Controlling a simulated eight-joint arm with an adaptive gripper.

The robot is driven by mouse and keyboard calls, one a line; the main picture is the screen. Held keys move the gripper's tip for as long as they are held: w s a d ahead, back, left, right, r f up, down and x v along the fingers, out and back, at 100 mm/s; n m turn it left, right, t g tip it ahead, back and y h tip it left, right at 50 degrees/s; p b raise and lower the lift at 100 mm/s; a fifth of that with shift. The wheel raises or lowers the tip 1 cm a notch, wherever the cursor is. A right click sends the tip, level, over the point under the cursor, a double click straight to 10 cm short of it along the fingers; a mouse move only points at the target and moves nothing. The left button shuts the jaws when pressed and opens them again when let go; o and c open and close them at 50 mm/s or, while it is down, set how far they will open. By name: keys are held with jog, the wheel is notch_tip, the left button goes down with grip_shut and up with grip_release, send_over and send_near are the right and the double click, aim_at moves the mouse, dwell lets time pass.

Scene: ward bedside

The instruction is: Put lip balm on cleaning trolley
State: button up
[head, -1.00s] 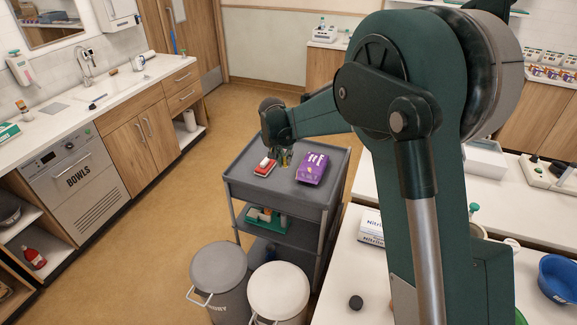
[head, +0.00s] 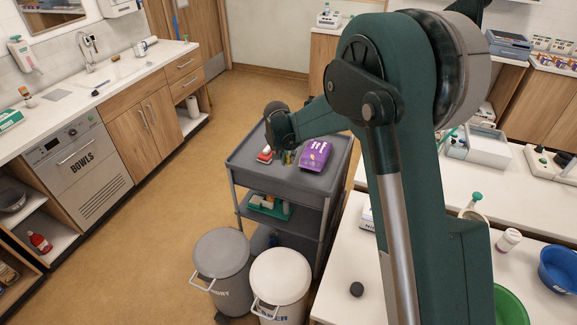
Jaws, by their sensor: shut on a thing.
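The cleaning trolley (head: 262,177) is a grey cart with a tray-like top and lower shelves, in the middle of the head view. My gripper (head: 288,158) points down over the trolley's top, between a red and white item and a purple packet. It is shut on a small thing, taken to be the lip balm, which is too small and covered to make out. I cannot tell whether the held thing touches the trolley's top.
The red and white item (head: 265,155) and purple packet (head: 315,155) lie close on either side of my gripper. A grey bin (head: 219,255) and a white-lidded bin (head: 280,277) stand before the trolley. The trolley top's front strip is clear.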

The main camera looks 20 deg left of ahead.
aim_at(288, 163)
jog(key=shift+f, duration=0.45)
jog(key=shift+f, duration=0.1)
jog(key=shift+f, duration=1.8)
jog(key=shift+f, duration=0.15)
jog(key=o, duration=0.7)
jog(key=shift+r, duration=0.2)
jog(key=v, duration=1.2)
